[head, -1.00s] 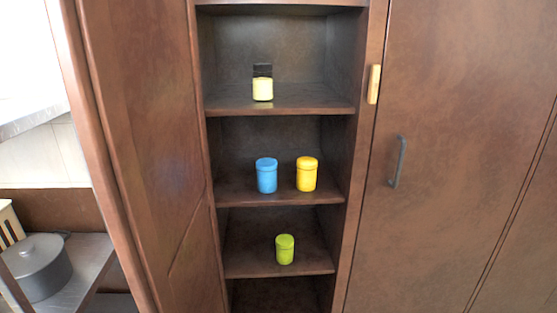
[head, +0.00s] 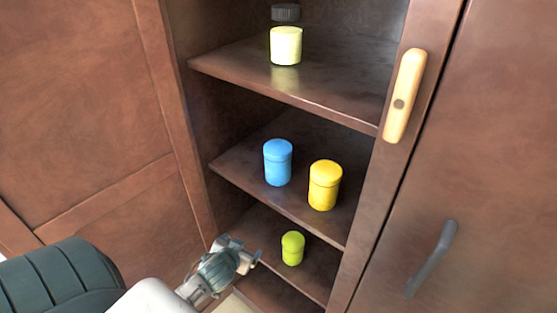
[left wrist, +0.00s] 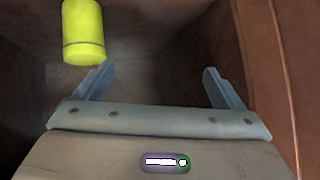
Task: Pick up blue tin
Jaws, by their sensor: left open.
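The blue tin (head: 278,162) stands upright on the middle shelf in the head view, left of a yellow tin (head: 325,185). My left gripper (head: 240,250) is in front of the lower shelf, below and left of the blue tin, apart from it. In the left wrist view the left gripper (left wrist: 157,88) is open, with nothing between its fingers. A green tin (head: 292,248) stands on the lower shelf just right of the gripper; a yellow-green tin, likely the same one, shows in the wrist view (left wrist: 83,32). The blue tin is not in the wrist view. My right gripper is not in view.
A cream jar with a dark lid (head: 286,46) stands on the upper shelf (head: 330,88). Brown door panels (head: 90,100) flank the shelves at left. A grey handle (head: 432,258) and a wooden handle (head: 404,95) are at right.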

